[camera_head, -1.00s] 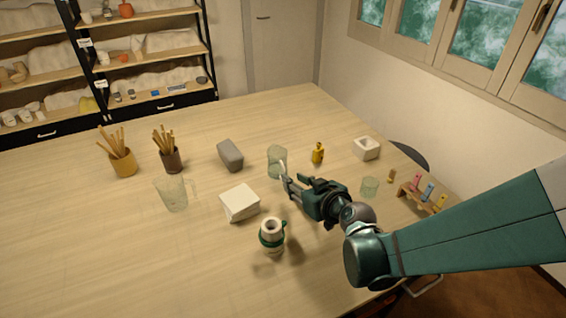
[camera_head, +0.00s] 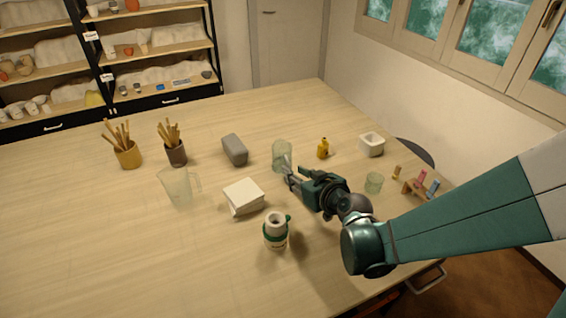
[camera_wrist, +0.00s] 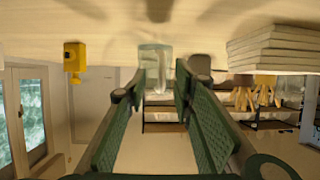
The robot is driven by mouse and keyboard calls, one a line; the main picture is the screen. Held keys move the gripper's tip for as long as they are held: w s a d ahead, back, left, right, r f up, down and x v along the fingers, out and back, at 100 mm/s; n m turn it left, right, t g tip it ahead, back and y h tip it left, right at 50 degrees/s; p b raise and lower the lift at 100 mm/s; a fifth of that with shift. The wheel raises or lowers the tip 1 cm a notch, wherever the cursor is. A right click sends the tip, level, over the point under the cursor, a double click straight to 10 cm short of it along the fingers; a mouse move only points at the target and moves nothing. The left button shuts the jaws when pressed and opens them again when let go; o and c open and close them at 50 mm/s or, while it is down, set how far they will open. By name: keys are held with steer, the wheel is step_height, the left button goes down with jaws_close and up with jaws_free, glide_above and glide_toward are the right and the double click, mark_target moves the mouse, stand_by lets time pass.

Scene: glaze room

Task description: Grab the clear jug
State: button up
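The clear jug (camera_head: 178,187), see-through with a handle on its right side, stands upright at the left of the table in the head view. My gripper (camera_head: 288,171) is well to its right, low over the table. My gripper also shows in the wrist view (camera_wrist: 160,84), its two green fingers apart with nothing held between them. A clear glass vessel (camera_head: 282,154) with no visible handle stands just beyond the fingertips. That vessel shows in the wrist view (camera_wrist: 155,60) past the finger gap. Fingertip contact with it cannot be told.
A green-banded white vessel (camera_head: 275,232) stands nearer. The left front table is clear.

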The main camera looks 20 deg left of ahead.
mark_target(284, 162)
steer(key=shift+b+x, duration=0.6)
steer(key=shift+x, duration=1.95)
steer(key=shift+s+a, duration=0.1)
jaws_close()
